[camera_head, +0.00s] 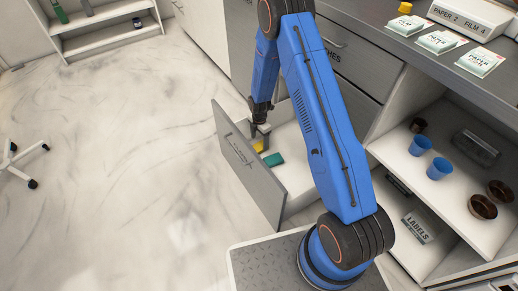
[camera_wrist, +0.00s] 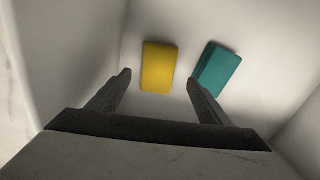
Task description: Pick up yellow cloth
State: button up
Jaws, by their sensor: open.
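The yellow cloth (camera_wrist: 158,67) is a flat folded rectangle on the white floor of the open drawer. It also shows in the head view (camera_head: 258,146), partly hidden by my gripper (camera_head: 259,131). My gripper is open and empty, reaching down into the drawer above the cloth. In the wrist view, the fingertips of my gripper (camera_wrist: 158,76) stand on either side of the yellow cloth, apart from it. The right finger is near a teal cloth (camera_wrist: 216,69), which lies just right of the yellow one; I cannot tell whether they touch.
The open drawer (camera_head: 245,168) has a tall grey front and white walls close around my gripper. An open shelf (camera_head: 455,180) with blue cups (camera_head: 420,145) and brown bowls (camera_head: 483,206) stands to the right. Paper packs (camera_head: 436,41) lie on the counter above. The floor at left is mostly clear.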

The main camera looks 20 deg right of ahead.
aim_at(259, 146)
jog(key=f, duration=0.5)
jog(key=shift+w, duration=0.25)
jog(key=shift+r, duration=0.1)
jog(key=c, duration=1.1)
